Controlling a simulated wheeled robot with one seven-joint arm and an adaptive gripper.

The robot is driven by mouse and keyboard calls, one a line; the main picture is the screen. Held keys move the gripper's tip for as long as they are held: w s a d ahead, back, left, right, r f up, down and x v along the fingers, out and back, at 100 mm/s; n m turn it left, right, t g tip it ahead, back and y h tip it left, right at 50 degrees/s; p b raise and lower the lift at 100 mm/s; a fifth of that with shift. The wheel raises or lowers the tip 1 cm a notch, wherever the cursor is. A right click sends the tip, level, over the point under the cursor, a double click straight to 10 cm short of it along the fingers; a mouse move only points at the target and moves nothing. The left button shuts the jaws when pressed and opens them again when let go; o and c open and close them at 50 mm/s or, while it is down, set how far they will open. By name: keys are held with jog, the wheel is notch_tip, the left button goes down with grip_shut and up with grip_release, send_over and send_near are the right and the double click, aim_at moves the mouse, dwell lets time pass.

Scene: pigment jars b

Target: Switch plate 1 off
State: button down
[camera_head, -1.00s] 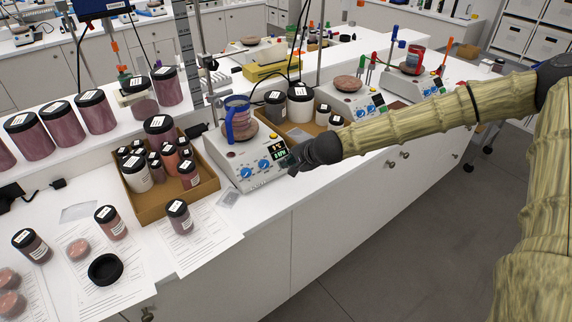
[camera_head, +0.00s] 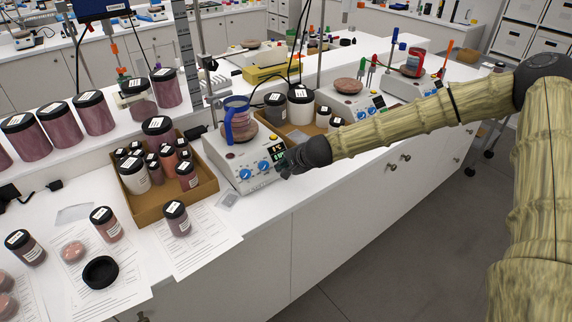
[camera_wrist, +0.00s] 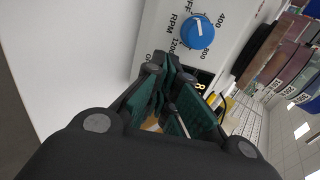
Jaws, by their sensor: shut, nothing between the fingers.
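The nearest hotplate (camera_head: 243,167) is white, with two blue knobs and a lit display (camera_head: 278,153) on its front panel. A blue-handled beaker (camera_head: 238,120) stands on its top. I cannot read a plate number. My gripper (camera_head: 284,170) is shut and empty at the right end of this panel, close to the display; contact cannot be told. In the wrist view, my gripper (camera_wrist: 176,78) is below a blue knob (camera_wrist: 200,32) marked RPM, apart from it in the picture. The knob's white pointer points up, near the OFF mark. The display is partly hidden behind the fingers.
A cardboard tray (camera_head: 150,214) of jars stands left of the hotplate. A second tray (camera_head: 296,138) with jars is behind my gripper. Two more hotplates stand farther right, one of them (camera_head: 352,101) behind my arm. The floor in front of the bench is clear.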

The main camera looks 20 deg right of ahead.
jog(key=shift+w+a+f+b, duration=0.15)
jog(key=shift+w+f+b, duration=0.15)
jog(key=shift+w+f, duration=0.15)
jog(key=shift+s, duration=0.1)
jog(key=p+v, duration=0.2)
jog(key=v, duration=1.4)
dwell(0.8)
dwell(0.4)
